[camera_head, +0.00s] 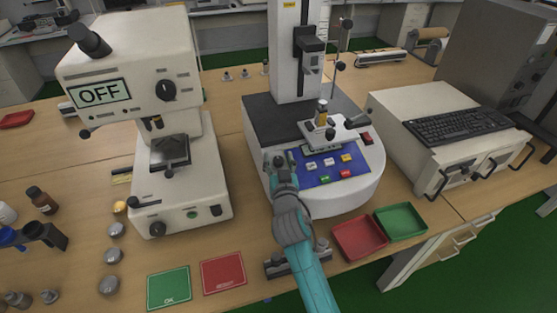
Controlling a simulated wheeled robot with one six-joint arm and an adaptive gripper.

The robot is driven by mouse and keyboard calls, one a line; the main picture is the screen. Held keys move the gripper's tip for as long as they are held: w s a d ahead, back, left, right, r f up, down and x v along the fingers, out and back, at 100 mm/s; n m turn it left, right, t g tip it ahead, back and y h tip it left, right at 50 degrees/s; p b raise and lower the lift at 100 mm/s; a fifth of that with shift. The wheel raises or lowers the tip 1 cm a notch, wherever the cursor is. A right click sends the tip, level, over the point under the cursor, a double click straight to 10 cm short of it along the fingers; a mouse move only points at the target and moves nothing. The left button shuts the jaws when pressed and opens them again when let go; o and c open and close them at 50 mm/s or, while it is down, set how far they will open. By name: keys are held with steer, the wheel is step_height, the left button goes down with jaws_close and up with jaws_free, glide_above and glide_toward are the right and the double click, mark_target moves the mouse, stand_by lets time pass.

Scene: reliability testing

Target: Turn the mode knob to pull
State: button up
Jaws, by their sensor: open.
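A white test machine with a tall column (294,60) stands in the middle of the table. Its blue control panel (350,172) has several white, yellow, green and red buttons. My gripper (279,158) is open over the left end of this panel, its fingertips pointing away from me. No knob is clear at the panel; my gripper covers its left end, and I cannot tell whether it touches anything. I cannot read any mode marking.
Red (360,238) and green (400,222) trays lie right of my arm. A green OK mat (169,288) and a red mat (223,272) lie left. A keyboard (468,125) sits on a cabinet at right. Small bottles and metal parts stand at far left.

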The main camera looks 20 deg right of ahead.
jaws_close()
steer(key=shift+f+n+y, duration=0.1)
steer(key=shift+n+y, duration=0.4)
steer(key=shift+y, duration=0.2)
steer(key=shift+n+y, duration=0.4)
jaws_free()
steer(key=shift+s, duration=0.1)
steer(key=s, duration=1.2)
steer(key=shift+a, duration=0.35)
